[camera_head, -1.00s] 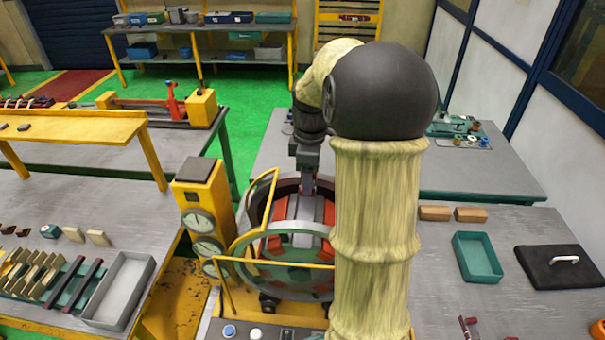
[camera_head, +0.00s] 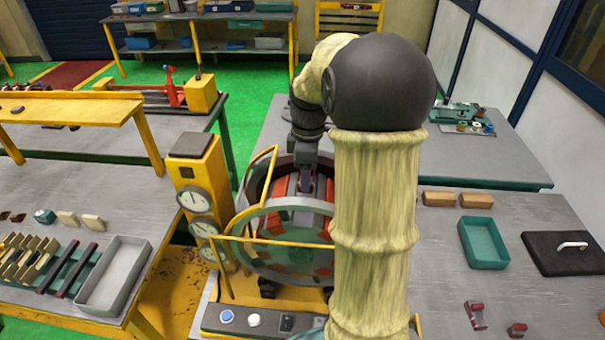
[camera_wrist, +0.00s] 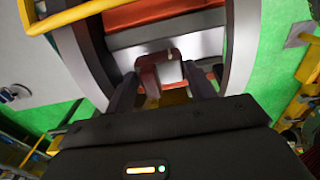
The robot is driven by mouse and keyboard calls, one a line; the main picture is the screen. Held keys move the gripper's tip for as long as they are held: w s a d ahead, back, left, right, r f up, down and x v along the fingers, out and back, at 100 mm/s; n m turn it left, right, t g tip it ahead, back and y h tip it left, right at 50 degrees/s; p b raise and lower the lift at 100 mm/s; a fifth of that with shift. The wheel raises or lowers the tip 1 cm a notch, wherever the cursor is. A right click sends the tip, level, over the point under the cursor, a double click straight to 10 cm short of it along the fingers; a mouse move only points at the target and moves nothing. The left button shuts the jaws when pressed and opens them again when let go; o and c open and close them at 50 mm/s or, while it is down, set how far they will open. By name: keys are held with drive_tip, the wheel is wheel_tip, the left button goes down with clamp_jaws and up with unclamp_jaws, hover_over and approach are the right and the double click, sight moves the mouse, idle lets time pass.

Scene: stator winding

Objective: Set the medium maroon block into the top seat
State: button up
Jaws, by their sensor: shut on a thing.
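The round stator (camera_head: 243,247) stands on its yellow stand, with red-orange and grey segments around its inside. My gripper (camera_head: 310,190) points down into the top of its ring. In the wrist view my gripper (camera_wrist: 165,88) is shut on a maroon block (camera_wrist: 148,68), held between the two dark fingers. The block looks like a small bracket with a pale gap in its middle. It is close to the pale grey and red-orange inner segments (camera_wrist: 140,17). I cannot tell whether the block touches the seat. In the head view the block is not clearly distinguishable.
A yellow rail (camera_head: 268,241) crosses the stator's front, and a yellow gauge post (camera_head: 200,190) stands at its left. My arm hides the stator's right side.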

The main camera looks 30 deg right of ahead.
drive_tip(key=shift+f, duration=0.2)
drive_tip(key=shift+w+a+f+b, duration=0.1)
drive_tip(key=shift+w+f+b, duration=0.05)
drive_tip(key=shift+f+b, duration=0.2)
drive_tip(key=shift+s+f+b, duration=0.3)
drive_tip(key=shift+f+b, duration=0.05)
drive_tip(key=shift+f, duration=0.45)
drive_tip(key=shift+w+f+b, duration=0.1)
drive_tip(key=shift+f+b, duration=0.2)
drive_tip(key=shift+b, duration=0.05)
drive_tip(key=o, duration=1.5)
